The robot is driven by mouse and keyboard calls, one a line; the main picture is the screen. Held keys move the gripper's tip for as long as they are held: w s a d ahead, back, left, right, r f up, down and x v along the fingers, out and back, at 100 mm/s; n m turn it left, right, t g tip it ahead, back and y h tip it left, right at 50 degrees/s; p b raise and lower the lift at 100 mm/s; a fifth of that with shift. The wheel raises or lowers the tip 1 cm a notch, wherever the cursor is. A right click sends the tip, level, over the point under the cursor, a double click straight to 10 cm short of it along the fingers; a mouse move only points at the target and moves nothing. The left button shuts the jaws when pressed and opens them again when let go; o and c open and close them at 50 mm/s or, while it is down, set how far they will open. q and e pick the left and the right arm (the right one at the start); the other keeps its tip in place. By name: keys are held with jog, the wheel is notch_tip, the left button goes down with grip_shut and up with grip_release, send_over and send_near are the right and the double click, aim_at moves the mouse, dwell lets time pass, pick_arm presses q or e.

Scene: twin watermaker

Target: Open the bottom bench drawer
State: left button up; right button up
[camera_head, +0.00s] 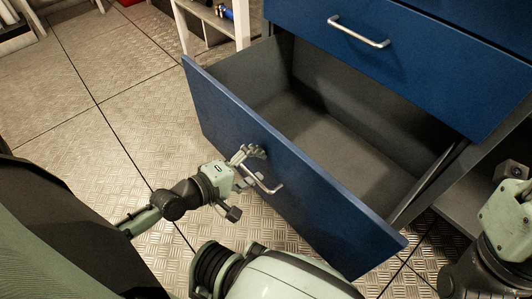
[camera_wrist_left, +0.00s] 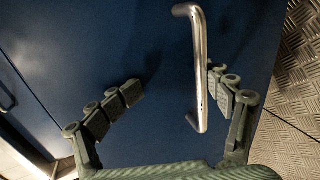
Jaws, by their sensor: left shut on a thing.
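The bottom bench drawer (camera_head: 300,172) is pulled far out, with a blue front and a grey, empty inside. Its bar handle (camera_head: 265,184) is on the outer face of the front. My left gripper (camera_head: 250,168) is at this handle, shut on it. In the left wrist view the metal handle (camera_wrist_left: 198,75) runs between the finger pads of the left gripper (camera_wrist_left: 175,98), close to the right-hand finger. My right gripper (camera_head: 510,178) is only partly seen at the right edge, and its jaw state is unclear.
Above the open drawer, a closed blue drawer (camera_head: 400,60) has its own bar handle (camera_head: 358,32). A pale shelf rack (camera_head: 212,22) stands behind to the left. The tread-plate floor (camera_head: 110,80) left of the drawer is clear.

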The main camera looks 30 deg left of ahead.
pick_arm(q)
notch_tip(320, 180, up, 2)
jog(key=shift+a+r, duration=0.15)
jog(key=c, duration=0.3)
jog(key=shift+o, duration=0.5)
jog(key=shift+s+a+r+t, duration=0.15)
jog(key=shift+s+a+r, duration=0.1)
jog(key=shift+s, duration=0.4)
jog(key=shift+s+a+r+t, duration=0.15)
jog(key=shift+s+a, duration=0.1)
jog(key=shift+s, duration=0.35)
jog(key=shift+s+r, duration=0.15)
jog(key=shift+s, duration=0.2)
jog(key=c, duration=0.6)
jog(key=shift+s+a, duration=0.25)
jog(key=shift+s, duration=0.4)
jog(key=shift+c, duration=0.4)
jog(key=shift+s+a, duration=0.2)
jog(key=shift+s, duration=0.55)
jog(key=shift+f+p, duration=0.2)
jog(key=shift+p, duration=0.3)
